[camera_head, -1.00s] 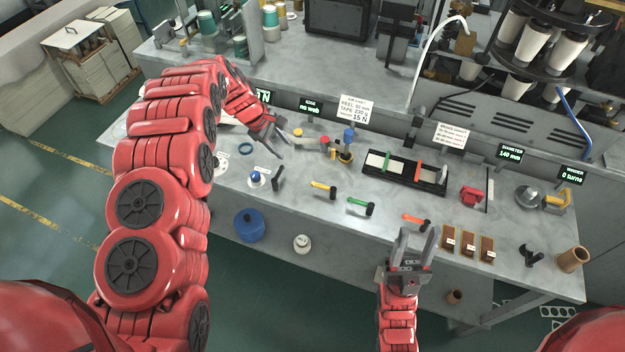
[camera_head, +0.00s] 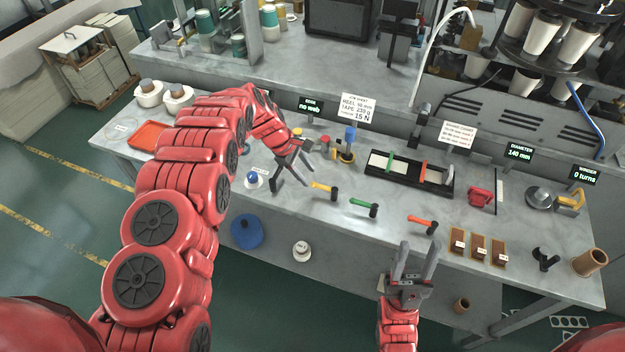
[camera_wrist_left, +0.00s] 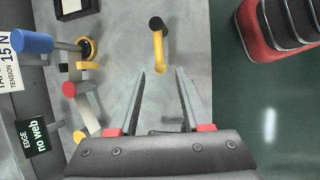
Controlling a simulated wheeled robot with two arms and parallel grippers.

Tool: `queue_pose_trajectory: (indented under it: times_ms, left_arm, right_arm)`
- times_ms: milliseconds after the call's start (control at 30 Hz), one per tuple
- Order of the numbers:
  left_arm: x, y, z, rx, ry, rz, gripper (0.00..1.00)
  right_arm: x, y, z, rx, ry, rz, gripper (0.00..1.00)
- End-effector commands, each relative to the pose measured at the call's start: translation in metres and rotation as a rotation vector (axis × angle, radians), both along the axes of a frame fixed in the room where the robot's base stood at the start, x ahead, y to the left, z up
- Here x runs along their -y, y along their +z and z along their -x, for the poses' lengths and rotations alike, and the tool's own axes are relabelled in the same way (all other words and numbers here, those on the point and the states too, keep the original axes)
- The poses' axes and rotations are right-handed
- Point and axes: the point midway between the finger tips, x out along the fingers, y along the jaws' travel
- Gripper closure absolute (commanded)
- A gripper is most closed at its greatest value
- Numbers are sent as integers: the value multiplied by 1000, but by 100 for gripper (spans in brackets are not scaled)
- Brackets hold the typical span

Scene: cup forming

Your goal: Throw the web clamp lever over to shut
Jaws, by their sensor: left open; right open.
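No part is labelled as the web clamp lever, and I cannot tell for sure which it is. A dark upright piece (camera_head: 275,185) stands near the table's front edge, beneath my left gripper (camera_head: 305,178). In the left wrist view a small dark bar (camera_wrist_left: 168,131) shows between the finger bases, partly hidden by the gripper body. The left fingers are apart and point toward a yellow-handled, black-ended tool (camera_head: 322,188), also ahead of the fingertips in the left wrist view (camera_wrist_left: 157,45). My right gripper (camera_head: 419,246) is open and empty, in front of the table.
A blue-knobbed post (camera_head: 349,136) on a yellow ring stands behind the left gripper, near red and yellow knobs. A green-handled tool (camera_head: 362,204), an orange-handled tool (camera_head: 421,221) and wooden blocks (camera_head: 478,247) line the front. A black tray (camera_head: 437,188) lies behind them.

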Motion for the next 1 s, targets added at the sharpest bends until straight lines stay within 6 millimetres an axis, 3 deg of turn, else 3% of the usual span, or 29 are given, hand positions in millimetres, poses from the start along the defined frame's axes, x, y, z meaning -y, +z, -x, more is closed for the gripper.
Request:
queue_pose_trajectory:
  times_ms: [333, 767, 800, 1000]
  left_arm:
    - [16, -33, -2, 1, -1, 1, 52]
    - [18, -39, -2, 2, 0, 1, 52]
    - [18, -39, -2, 2, 0, 1, 53]
    - [18, -39, -2, 2, 0, 1, 89]
  right_arm:
    - [0, 11, 0, 0, 0, 0, 52]
    - [0, 11, 0, 0, 0, 0, 52]
    - [0, 12, 0, 0, 0, 0, 52]
    - [0, 11, 0, 0, 0, 0, 52]
